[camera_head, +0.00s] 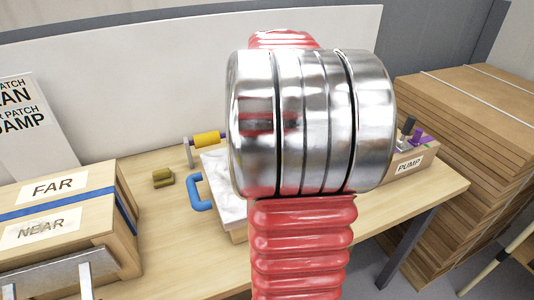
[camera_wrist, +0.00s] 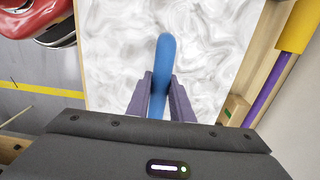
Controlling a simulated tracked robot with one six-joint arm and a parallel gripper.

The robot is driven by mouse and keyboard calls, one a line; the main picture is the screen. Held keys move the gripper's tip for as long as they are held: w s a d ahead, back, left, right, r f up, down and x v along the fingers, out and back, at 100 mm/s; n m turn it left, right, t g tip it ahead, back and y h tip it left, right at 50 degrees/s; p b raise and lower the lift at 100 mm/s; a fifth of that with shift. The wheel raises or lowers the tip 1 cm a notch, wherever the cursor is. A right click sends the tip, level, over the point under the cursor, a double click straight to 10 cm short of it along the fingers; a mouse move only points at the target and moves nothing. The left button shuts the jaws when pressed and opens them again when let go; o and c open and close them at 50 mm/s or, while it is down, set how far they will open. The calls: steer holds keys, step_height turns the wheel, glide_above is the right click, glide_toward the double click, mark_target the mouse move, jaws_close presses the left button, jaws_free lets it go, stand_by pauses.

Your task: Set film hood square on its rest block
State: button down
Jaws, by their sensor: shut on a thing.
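The film hood (camera_head: 217,168) has a crumpled white, film-like face and a blue handle. It lies on the bench, partly hidden behind my arm in the head view. In the wrist view the film face (camera_wrist: 220,50) fills the middle, with a pale wooden edge along its right side. My gripper (camera_wrist: 160,88) has its two purple-grey fingers closed on the blue handle (camera_wrist: 164,55). My gripper does not show in the head view. Pale wood shows under the hood's front edge; I cannot tell whether it is the rest block, or whether the hood sits square.
A wooden box (camera_head: 115,235) labelled FAR and NEAR stands at the left. A small olive block (camera_head: 163,178) and a yellow roll (camera_head: 207,139) are near the handle. A PUMP box (camera_head: 408,162) stands at the right, before stacked brown boards (camera_head: 490,110). A white panel stands behind.

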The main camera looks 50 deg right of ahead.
steer(key=c, duration=1.5)
jaws_free()
steer(key=shift+r, duration=0.15)
step_height(320, 180, up, 14)
steer(key=shift+f, duration=0.25)
